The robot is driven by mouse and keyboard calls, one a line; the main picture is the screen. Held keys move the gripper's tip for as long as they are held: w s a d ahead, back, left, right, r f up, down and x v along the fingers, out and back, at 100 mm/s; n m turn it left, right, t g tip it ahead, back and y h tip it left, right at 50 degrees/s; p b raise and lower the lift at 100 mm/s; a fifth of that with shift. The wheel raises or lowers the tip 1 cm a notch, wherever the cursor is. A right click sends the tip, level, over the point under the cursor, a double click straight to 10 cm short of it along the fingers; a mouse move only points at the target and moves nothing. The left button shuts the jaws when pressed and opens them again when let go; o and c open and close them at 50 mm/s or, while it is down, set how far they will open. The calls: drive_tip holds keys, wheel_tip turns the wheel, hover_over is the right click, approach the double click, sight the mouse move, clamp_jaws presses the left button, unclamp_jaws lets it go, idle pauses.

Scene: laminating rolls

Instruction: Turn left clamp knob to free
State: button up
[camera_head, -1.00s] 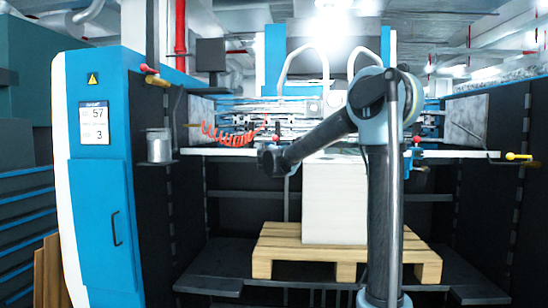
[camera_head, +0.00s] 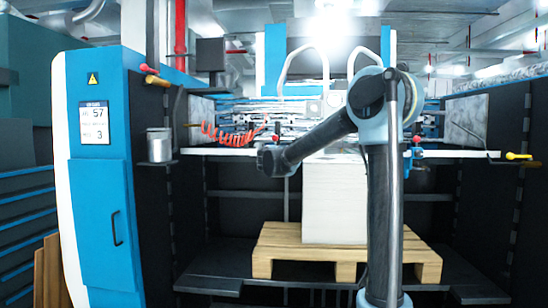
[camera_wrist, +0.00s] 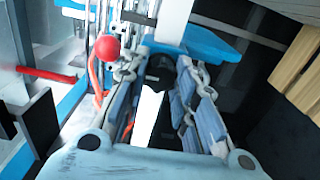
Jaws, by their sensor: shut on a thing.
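My gripper (camera_wrist: 162,82) shows its two blue-grey fingers in the wrist view. They are closed in around a dark rounded knob (camera_wrist: 160,68), which I take for the left clamp knob; the fingers partly hide it. A red ball (camera_wrist: 107,47) on a lever stands outside the left finger, apart from the grip. It also shows as a small red ball in the head view (camera_head: 275,138), just above my wrist. In the head view my gripper is at the front edge of the white bar, left of the paper stack, and my own arm hides the knob.
The white bar (camera_head: 232,152) crosses the machine front. A coiled red hose (camera_head: 228,137) hangs behind it. A paper stack (camera_head: 335,205) stands on a wooden pallet (camera_head: 290,247). Another clamp with a red ball (camera_head: 416,140) sits right of my arm. A metal can (camera_head: 158,146) stands left.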

drive_tip(key=shift+f, duration=0.1)
drive_tip(key=o, duration=1.1)
drive_tip(key=shift+c, duration=0.2)
drive_tip(key=s, duration=1.1)
drive_tip(key=shift+s+a, duration=0.2)
drive_tip(key=shift+s, duration=0.2)
